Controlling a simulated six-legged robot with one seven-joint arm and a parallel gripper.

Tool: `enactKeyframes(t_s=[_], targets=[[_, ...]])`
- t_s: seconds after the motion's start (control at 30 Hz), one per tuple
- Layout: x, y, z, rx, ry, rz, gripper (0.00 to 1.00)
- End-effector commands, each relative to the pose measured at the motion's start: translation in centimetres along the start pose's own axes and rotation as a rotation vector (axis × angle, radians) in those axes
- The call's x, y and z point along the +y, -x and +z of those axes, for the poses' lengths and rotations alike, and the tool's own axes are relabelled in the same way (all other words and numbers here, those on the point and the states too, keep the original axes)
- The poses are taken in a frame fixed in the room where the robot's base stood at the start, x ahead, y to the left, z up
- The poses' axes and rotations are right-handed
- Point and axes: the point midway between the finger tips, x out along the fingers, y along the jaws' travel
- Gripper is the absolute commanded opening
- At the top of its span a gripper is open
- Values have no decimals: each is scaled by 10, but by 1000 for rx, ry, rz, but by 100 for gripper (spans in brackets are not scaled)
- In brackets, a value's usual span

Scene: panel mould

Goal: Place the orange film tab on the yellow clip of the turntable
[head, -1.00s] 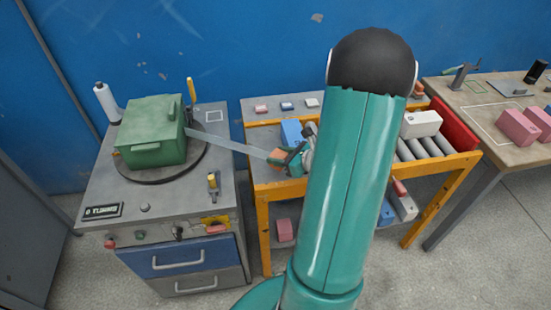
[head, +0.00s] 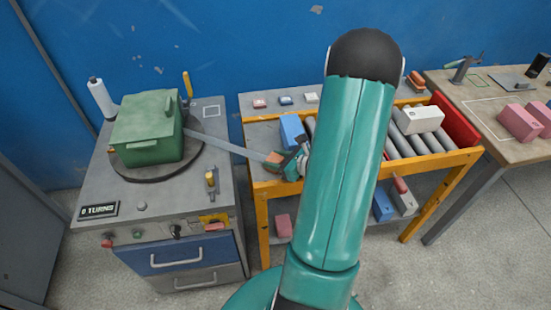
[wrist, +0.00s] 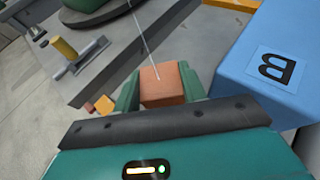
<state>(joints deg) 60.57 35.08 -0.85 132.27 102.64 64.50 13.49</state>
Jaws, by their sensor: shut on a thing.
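My gripper (head: 277,162) is shut on the orange film tab (head: 272,159), over the left part of the orange-framed table. In the wrist view the tab (wrist: 162,85) sits between the green fingers. A clear film strip (head: 225,146) runs taut from the tab to the right side of the green box (head: 148,130); beyond that it is hidden. The box stands on the dark round turntable (head: 160,178) on the grey cabinet. A small yellow-orange piece (head: 113,151) shows at the turntable's left edge; I cannot tell surely that it is the yellow clip.
A white roll (head: 102,98) and a yellow upright (head: 187,84) stand near the turntable. A yellow-handled lever (head: 211,181) stands at the cabinet's front right. A blue box (head: 291,131) is close to my gripper and shows large in the wrist view (wrist: 270,70). The display reads "0 TURNS".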

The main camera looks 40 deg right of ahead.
Motion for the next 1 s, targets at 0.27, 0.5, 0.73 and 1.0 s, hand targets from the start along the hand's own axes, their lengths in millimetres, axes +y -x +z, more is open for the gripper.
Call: enactKeyframes(t_s=[0.27,0.5,0.73,1.0], targets=[[0,-2,-2,0,0,0,50],[-2,-1,2,-1,2,0,50],[-3,37,2,0,0,-5,50],[-2,95,1,0,0,-3,50]])
